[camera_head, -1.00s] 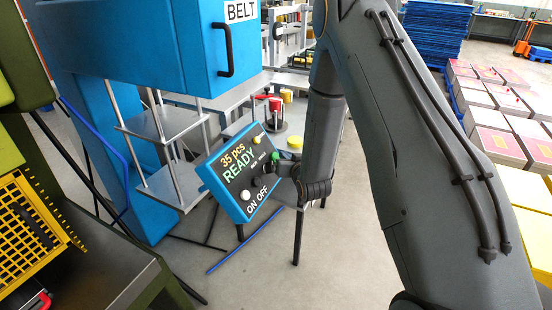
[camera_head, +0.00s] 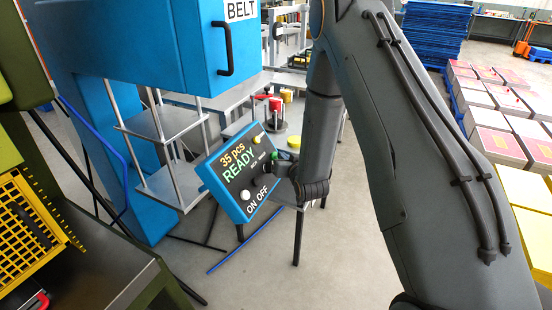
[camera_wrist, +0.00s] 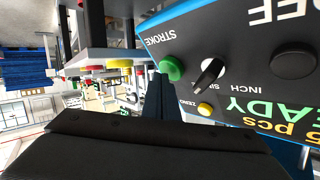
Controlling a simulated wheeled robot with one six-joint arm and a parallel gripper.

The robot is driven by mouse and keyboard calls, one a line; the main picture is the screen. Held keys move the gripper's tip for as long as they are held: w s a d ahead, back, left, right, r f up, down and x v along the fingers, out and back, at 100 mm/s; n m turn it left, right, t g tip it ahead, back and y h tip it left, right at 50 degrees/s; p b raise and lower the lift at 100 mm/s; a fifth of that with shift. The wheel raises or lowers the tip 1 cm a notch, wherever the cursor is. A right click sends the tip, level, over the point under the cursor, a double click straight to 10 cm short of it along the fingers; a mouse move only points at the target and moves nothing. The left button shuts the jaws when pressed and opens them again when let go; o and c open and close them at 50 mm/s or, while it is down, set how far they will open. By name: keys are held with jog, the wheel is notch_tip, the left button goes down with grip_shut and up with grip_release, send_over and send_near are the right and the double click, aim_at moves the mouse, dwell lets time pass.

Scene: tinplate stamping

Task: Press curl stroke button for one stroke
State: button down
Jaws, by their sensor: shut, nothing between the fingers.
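The curl control panel is a tilted blue box (camera_head: 208,180) with a black face; its display reads "35 pcs READY". In the wrist view, which is upside down, the green button (camera_wrist: 172,68) sits beside the word STROKE. My gripper (camera_wrist: 157,82) is shut and empty, its dark fingers just beside and below the green button in that picture. I cannot tell whether they touch it. In the head view my gripper (camera_head: 278,171) is at the panel's right edge and hides much of that area.
Near the green button are a black selector switch (camera_wrist: 208,73), a yellow button (camera_wrist: 205,108) and a dark button (camera_wrist: 292,62) by OFF. A white button (camera_head: 244,195) sits by ON. The blue BELT machine (camera_head: 170,45) stands above left. Floor below the panel is mostly open.

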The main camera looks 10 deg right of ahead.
jog(key=shift+w+a+f, duration=0.2)
jog(key=shift+a+f, duration=0.1)
dwell(0.7)
dwell(0.3)
jog(key=shift+s+d+r, duration=0.4)
jog(key=shift+d+r, duration=0.1)
jog(key=shift+d, duration=0.05)
jog(key=shift+d+r+p, duration=0.1)
jog(key=shift+p, duration=0.2)
jog(key=shift+s+d+r+p, duration=0.6)
jog(key=shift+d+r, duration=0.1)
jog(key=shift+d, duration=0.1)
jog(key=shift+s+d+r+p, duration=0.55)
jog(key=shift+s+d+r, duration=0.1)
jog(key=shift+d, duration=0.15)
